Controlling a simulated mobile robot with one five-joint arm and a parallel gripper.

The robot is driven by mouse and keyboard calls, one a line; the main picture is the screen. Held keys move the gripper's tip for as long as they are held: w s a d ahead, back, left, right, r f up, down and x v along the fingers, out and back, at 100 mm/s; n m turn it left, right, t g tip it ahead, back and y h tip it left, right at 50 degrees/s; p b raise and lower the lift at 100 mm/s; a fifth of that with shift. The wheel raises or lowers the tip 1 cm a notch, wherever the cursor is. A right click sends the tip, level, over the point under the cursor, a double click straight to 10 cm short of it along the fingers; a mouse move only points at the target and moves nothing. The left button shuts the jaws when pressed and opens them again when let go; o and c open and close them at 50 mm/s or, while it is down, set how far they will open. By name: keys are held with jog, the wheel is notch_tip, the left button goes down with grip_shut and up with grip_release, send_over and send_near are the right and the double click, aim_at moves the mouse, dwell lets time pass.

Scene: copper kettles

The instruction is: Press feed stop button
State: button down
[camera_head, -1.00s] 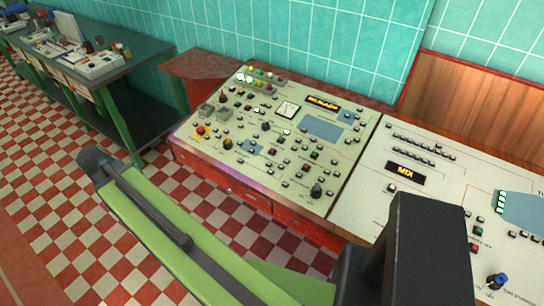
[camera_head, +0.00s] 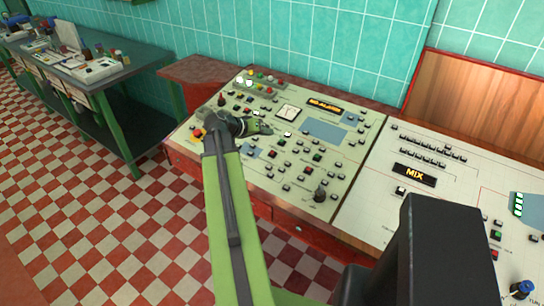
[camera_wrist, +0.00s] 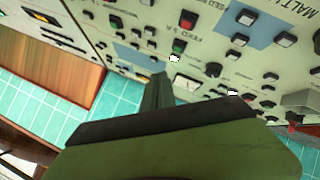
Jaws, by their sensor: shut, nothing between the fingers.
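The control panel (camera_head: 345,185) is a pale slanted board with many small buttons, knobs and displays. My gripper (camera_head: 262,128) is over its middle left part, with its fingers shut and empty. In the wrist view the panel appears upside down, with the gripper fingers (camera_wrist: 158,88) pointing toward it. No button label is readable in the head view.
A second panel section with a "MIX" display (camera_head: 414,175) adjoins on the right. A knob (camera_head: 320,194) stands up near the first section's front edge. A green-legged bench (camera_head: 110,80) with parts on it is at the left. Checkered floor (camera_head: 110,210) lies open in front.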

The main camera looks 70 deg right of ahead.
jog(key=b, duration=0.8)
send_over(272, 153)
jog(key=w+a, duration=0.1)
jog(key=a, duration=0.1)
notch_tip(272, 153, down, 8)
jog(key=shift+d+r, duration=0.1)
jog(key=shift+d, duration=0.05)
jog(key=shift+d+f+b, duration=0.15)
jog(key=shift+f+b, duration=0.15)
jog(key=shift+f, duration=0.1)
dwell(1.0)
jog(key=shift+s+f+b, duration=0.1)
jog(key=shift+f+b, duration=0.3)
jog(key=shift+f, duration=0.05)
jog(key=shift+d+f+b, duration=0.15)
jog(key=shift+f+b, duration=0.2)
dwell(0.4)
jog(key=shift+r, duration=0.15)
jog(key=shift+r+p, duration=0.65)
jog(key=shift+p, duration=0.15)
